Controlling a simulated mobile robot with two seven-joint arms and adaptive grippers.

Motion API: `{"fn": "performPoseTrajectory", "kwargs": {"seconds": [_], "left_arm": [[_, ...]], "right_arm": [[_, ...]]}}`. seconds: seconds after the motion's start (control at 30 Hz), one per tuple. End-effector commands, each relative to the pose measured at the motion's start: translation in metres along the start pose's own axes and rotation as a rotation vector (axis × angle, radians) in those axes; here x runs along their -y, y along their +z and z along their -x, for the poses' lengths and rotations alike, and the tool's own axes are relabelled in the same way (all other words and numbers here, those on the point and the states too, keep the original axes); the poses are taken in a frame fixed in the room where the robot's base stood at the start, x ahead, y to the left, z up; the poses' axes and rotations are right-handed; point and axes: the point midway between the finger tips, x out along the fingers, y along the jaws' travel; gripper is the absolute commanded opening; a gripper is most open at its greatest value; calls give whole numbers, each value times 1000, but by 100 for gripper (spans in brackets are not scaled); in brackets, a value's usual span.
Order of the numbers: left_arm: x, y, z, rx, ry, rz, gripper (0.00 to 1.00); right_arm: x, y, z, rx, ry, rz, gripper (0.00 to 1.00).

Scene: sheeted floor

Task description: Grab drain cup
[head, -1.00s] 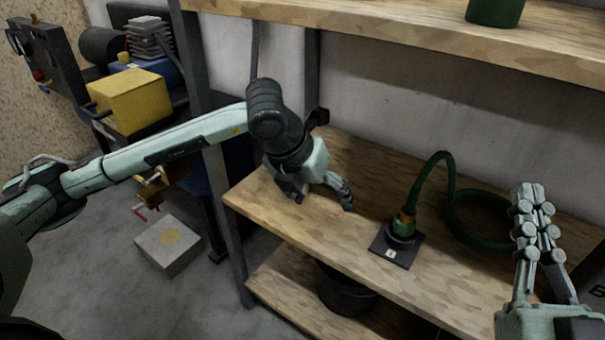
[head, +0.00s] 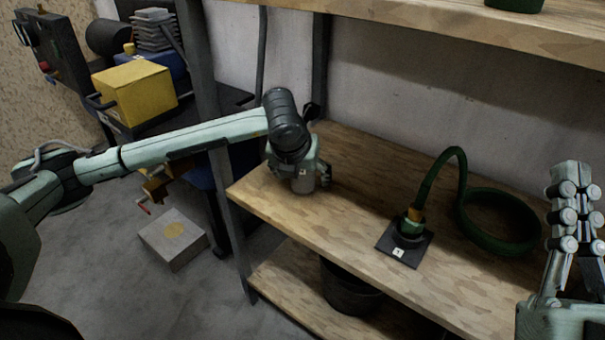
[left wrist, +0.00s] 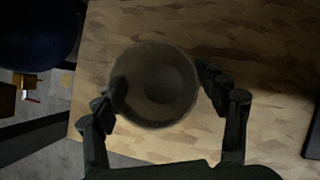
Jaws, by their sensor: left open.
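A round grey-brown cup (left wrist: 156,86) stands on the wooden shelf in the left wrist view, seen from above. My left gripper (left wrist: 162,79) is open, with one finger on each side of the cup. The left finger overlaps the cup's edge in the picture; I cannot tell whether it touches. In the head view my left gripper (head: 308,174) is low over the shelf's left end, and a grey cylinder, likely this cup (head: 302,185), is partly hidden by it. My right gripper (head: 577,215) points upward at the right edge, empty; its finger opening is unclear.
A green hose (head: 495,222) runs into a fitting on a dark labelled plate (head: 394,254) to the right on the shelf (head: 352,165). A dark bucket (head: 349,292) stands on the shelf below. A yellow box (head: 137,92) is at the left. An upper shelf (head: 560,38) hangs above.

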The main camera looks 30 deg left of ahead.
Motion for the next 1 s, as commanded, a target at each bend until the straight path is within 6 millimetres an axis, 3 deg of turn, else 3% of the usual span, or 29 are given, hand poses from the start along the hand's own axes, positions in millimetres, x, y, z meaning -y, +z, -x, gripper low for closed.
{"fn": "performPoseTrajectory", "kwargs": {"seconds": [0.1,0.57,1.0], "left_arm": [[0,0,0,0,0,0,72],[0,0,1,0,0,0,17],[-4,7,3,1,0,0,16]], "right_arm": [[0,0,0,0,0,0,0],[0,0,0,1,1,0,0],[0,1,-1,10,0,0,0]]}}
